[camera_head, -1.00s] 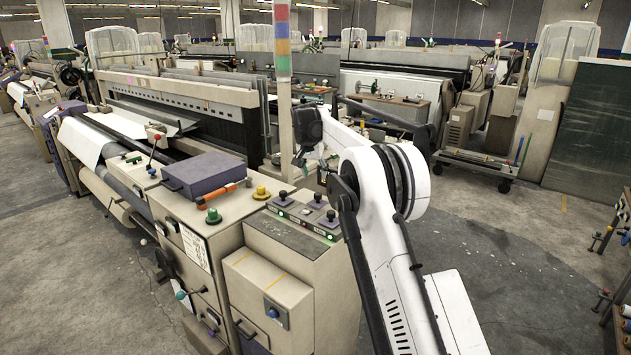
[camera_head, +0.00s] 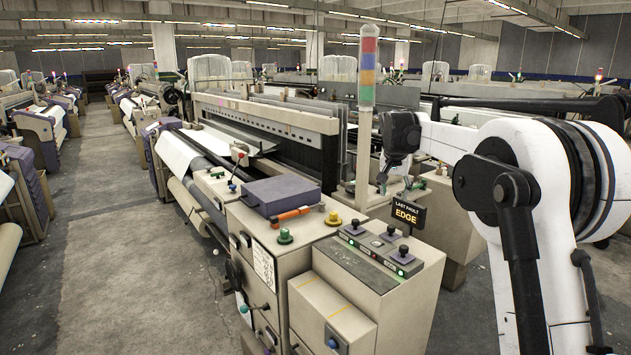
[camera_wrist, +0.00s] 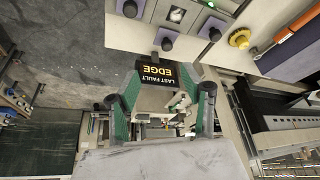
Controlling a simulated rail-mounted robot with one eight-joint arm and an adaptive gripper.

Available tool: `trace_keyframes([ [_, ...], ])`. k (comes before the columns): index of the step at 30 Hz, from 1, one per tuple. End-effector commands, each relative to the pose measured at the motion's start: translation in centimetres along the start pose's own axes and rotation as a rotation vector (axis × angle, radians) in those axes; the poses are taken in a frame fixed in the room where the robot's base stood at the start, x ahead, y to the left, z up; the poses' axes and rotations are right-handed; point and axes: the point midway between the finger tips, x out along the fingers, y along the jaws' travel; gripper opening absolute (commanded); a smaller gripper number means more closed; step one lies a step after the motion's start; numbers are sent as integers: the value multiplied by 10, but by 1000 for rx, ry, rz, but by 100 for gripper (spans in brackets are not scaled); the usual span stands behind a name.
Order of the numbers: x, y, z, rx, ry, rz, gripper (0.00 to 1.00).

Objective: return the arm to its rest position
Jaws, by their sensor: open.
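My white arm (camera_head: 535,215) rises at the right of the head view and bends over towards the loom. Its dark wrist (camera_head: 400,135) is beside the striped signal post. My gripper (camera_head: 383,185) hangs below the wrist, small and partly unclear in this view. In the wrist view my gripper (camera_wrist: 163,95) shows two green fingers with dark tips, spread wide apart. It is open, and I see nothing held between the fingers.
The loom's control cabinet (camera_head: 365,285) carries several knobs and lit buttons. A purple box (camera_head: 281,195) and an orange-handled tool (camera_head: 290,214) lie on the loom end. The striped signal post (camera_head: 367,75) stands close to my wrist. An open aisle (camera_head: 110,230) runs at left.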

Motion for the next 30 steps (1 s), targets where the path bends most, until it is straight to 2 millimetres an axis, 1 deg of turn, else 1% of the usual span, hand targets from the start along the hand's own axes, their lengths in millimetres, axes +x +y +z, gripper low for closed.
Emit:
trace_keyframes([
  [1,-12,4,10,-10,3,-6,43],
  [6,-50,18,41,-49,18,-30,43],
  [11,-81,33,76,-86,31,-50,43],
  [15,-104,47,111,-117,44,-68,43],
  [20,-126,64,154,-151,60,-88,43],
  [24,-140,80,195,-183,74,-104,43],
  [26,-145,86,212,-196,81,-112,43],
  [30,-152,102,257,-226,96,-128,43],
])
